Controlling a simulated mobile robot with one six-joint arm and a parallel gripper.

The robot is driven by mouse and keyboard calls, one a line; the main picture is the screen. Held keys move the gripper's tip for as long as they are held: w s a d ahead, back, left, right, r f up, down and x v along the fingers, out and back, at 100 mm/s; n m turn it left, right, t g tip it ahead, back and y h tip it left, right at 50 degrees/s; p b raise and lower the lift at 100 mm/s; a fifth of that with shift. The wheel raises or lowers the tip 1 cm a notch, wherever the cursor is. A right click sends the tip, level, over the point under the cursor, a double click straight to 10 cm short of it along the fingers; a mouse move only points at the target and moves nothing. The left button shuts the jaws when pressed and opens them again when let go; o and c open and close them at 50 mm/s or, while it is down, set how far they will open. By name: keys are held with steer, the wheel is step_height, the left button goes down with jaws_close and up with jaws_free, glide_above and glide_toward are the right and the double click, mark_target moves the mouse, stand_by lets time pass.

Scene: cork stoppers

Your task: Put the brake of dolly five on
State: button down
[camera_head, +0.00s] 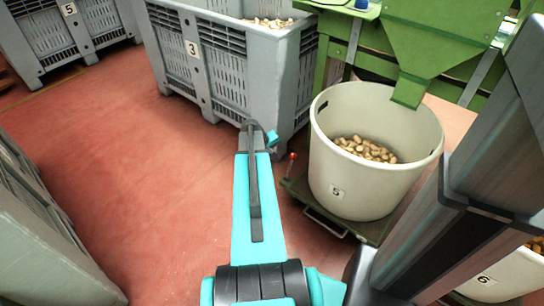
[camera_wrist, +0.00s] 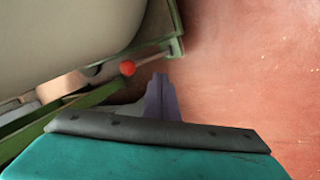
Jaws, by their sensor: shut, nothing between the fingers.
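Dolly five is the low green frame (camera_head: 325,222) under the cream tub (camera_head: 375,190) labelled 5, which holds corks. Its brake lever ends in a red knob (camera_head: 292,156) at the dolly's left corner, standing up from the frame in the head view. In the wrist view the red knob (camera_wrist: 127,68) is left of my fingertips, beside the dolly's green edge (camera_wrist: 100,95). My gripper (camera_wrist: 158,80) is shut and empty, apart from the knob in the picture. In the head view my gripper (camera_head: 272,138) is partly hidden behind my wrist, left of and above the knob.
A grey crate labelled 3 (camera_head: 235,70) stands close behind my gripper. A green machine with a chute (camera_head: 430,45) overhangs the tub. Another tub labelled 6 (camera_head: 505,275) is at lower right. Red floor (camera_head: 160,190) is clear to the left, up to another grey crate (camera_head: 40,240).

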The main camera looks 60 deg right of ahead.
mark_target(290, 166)
steer(key=s+d+f+b, duration=0.2)
steer(key=s+d+f, duration=0.1)
steer(key=d, duration=0.2)
steer(key=shift+f, duration=0.15)
stand_by(0.5)
